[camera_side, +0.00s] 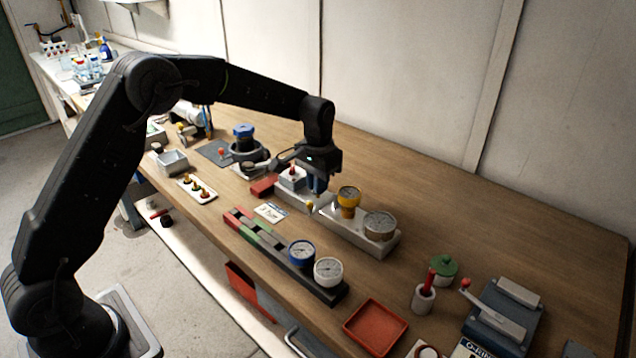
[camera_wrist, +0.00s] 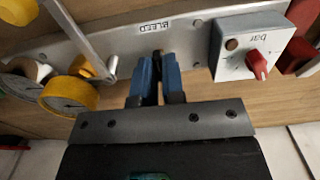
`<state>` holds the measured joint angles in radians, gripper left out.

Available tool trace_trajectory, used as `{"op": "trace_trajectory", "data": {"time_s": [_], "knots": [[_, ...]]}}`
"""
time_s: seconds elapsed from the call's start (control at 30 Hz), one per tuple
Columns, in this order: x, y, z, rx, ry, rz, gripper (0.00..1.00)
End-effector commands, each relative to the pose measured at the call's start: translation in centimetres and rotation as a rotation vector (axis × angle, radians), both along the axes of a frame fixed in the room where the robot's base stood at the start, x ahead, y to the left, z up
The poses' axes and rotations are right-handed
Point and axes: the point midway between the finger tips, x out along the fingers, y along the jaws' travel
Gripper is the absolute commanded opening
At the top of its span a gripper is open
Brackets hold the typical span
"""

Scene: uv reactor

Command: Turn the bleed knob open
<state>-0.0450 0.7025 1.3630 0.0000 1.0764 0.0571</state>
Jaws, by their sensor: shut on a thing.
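My gripper (camera_side: 317,188) reaches down to the pale grey panel (camera_side: 338,230) in the middle of the bench. In the wrist view, its two blue fingers (camera_wrist: 158,66) are close together just beside the BLEED label (camera_wrist: 156,25) on the panel (camera_wrist: 195,32). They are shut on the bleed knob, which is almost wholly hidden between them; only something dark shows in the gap. I cannot tell how far the knob is turned.
A white box with a red knob (camera_wrist: 257,63) stands right of the fingers in the wrist view. A grey bar (camera_wrist: 78,38) lies left of the fingers. The bench's right rear is clear.

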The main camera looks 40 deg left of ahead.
Motion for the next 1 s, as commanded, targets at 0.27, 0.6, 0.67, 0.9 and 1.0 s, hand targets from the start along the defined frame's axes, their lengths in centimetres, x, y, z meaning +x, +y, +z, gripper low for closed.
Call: {"op": "trace_trajectory", "data": {"time_s": [0.27, 0.6, 0.67, 0.9, 1.0], "knots": [[0.03, -0.01, 0.08, 0.0, -0.002, 0.029, 0.0], [0.04, 0.0, 0.08, -0.001, -0.002, 0.031, 0.13], [0.04, 0.0, 0.07, -0.001, -0.002, 0.03, 0.19], [0.02, 0.0, 0.03, 0.0, -0.001, 0.028, 0.35], [0.01, 0.0, 0.02, 0.0, -0.001, 0.028, 0.35]]}}
